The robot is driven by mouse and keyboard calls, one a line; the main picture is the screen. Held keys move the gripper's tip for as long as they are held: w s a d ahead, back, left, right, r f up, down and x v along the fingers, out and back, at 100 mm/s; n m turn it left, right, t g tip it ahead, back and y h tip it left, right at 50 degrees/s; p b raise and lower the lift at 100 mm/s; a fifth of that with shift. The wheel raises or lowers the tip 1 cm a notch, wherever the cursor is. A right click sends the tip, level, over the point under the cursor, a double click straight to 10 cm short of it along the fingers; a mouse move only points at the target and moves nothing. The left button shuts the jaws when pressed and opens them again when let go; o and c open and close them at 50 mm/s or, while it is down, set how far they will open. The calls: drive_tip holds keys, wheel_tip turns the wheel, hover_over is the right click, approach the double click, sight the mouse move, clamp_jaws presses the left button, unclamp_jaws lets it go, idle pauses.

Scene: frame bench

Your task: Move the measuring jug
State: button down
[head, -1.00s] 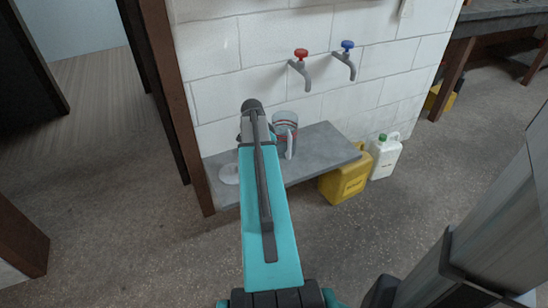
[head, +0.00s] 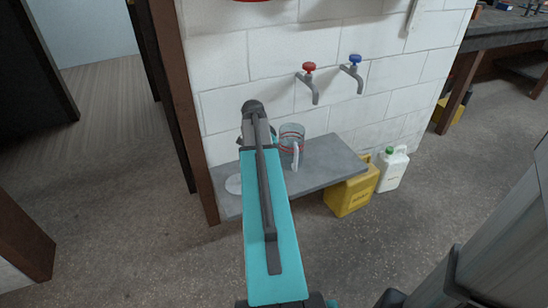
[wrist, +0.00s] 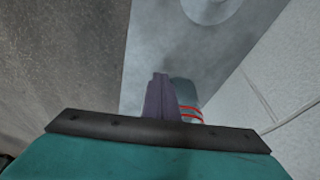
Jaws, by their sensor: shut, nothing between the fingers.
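The measuring jug (head: 291,133) is clear with red bands and a pale handle. It stands upright on a grey shelf (head: 325,160) against the tiled wall. In the head view my arm passes just left of the jug, and the gripper itself is mostly hidden behind the arm. In the wrist view my gripper's dark fingers (wrist: 160,80) are shut with nothing between them, over the shelf. Part of the jug (wrist: 190,108) with its red bands shows just right of the fingers, partly hidden by them and the gripper body. I cannot tell whether they touch.
A red-handled tap (head: 309,80) and a blue-handled tap (head: 352,72) stick out above the shelf. A pale round disc (head: 234,184) lies at the shelf's left end. A yellow canister (head: 350,194) and a white canister (head: 391,168) stand on the floor by its right end.

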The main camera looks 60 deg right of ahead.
drive_tip(key=w+a+f+n, duration=0.3)
drive_tip(key=w+a, duration=0.1)
drive_tip(key=a, duration=0.4)
drive_tip(key=w+a+f+n+t+y, duration=0.1)
drive_tip(key=w+a+f+n, duration=0.3)
drive_tip(key=a, duration=0.3)
drive_tip(key=w+a+f+n, duration=0.1)
drive_tip(key=w+a+n, duration=0.2)
drive_tip(key=w+a, duration=0.35)
drive_tip(key=a+f+n+y, duration=0.1)
drive_tip(key=a+f+n, duration=0.3)
drive_tip(key=a, duration=0.8)
drive_tip(key=a+f+n, duration=0.3)
drive_tip(key=a+n, duration=0.2)
drive_tip(key=a, duration=0.6)
drive_tip(key=s+a+f+n+g, duration=0.1)
drive_tip(key=s+a+f+n, duration=0.3)
drive_tip(key=s+a+f, duration=0.45)
drive_tip(key=s+a+f+g, duration=0.1)
drive_tip(key=s+f, duration=0.5)
drive_tip(key=s, duration=0.2)
drive_tip(key=s+f+g, duration=0.2)
drive_tip(key=s+f, duration=0.4)
drive_tip(key=s, duration=0.3)
drive_tip(key=shift+a+f+y, duration=0.3)
drive_tip(key=shift+a+y, duration=0.05)
drive_tip(key=shift+y, duration=0.05)
drive_tip(key=shift+a, duration=0.1)
